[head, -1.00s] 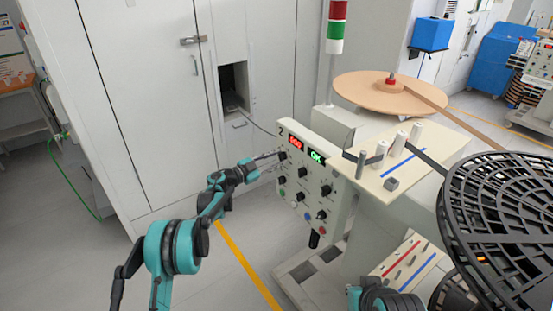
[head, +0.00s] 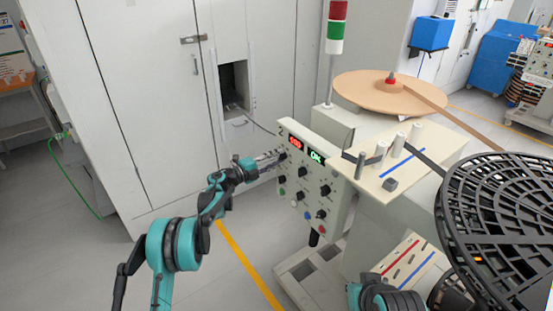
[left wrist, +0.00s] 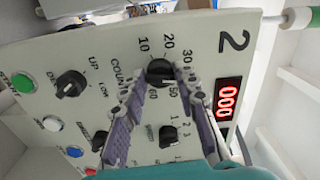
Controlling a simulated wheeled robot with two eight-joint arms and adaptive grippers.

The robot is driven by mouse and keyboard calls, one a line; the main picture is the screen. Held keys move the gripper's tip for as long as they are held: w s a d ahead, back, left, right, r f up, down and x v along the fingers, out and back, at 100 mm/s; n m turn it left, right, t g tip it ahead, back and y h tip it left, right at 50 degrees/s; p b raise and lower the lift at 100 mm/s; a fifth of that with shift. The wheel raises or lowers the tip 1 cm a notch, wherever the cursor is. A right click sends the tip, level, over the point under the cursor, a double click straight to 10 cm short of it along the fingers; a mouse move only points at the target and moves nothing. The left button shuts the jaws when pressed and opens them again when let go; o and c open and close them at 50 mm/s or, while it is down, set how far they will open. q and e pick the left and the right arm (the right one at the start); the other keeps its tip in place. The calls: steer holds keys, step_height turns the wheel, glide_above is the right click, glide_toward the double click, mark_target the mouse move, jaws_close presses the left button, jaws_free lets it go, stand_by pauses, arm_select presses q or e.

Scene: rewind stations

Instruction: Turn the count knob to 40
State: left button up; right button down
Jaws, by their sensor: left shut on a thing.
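The count knob (left wrist: 160,72) is a black knob on the cream control panel (head: 310,190), ringed by printed numbers such as 10, 20, 30 and 50. My left gripper (left wrist: 160,86) is shut on it, one finger on each side. The 40 mark is hidden or unreadable, and I cannot tell exactly where the knob points. In the head view my left gripper (head: 277,158) meets the panel's upper left, and its fingers cover most of the knob. A red display (left wrist: 228,98) beside it reads 000. My right gripper is not in view.
Other black knobs (left wrist: 70,84) and coloured buttons (left wrist: 22,83) sit close around the count knob. A green OK display (head: 316,156) is on the panel. A tan reel (head: 385,93) and a black reel (head: 505,200) stand right. Floor left of the panel is clear.

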arm_select(q)
steer(key=shift+m, duration=1)
steer(key=o, duration=1.1)
steer(key=v, duration=1.2)
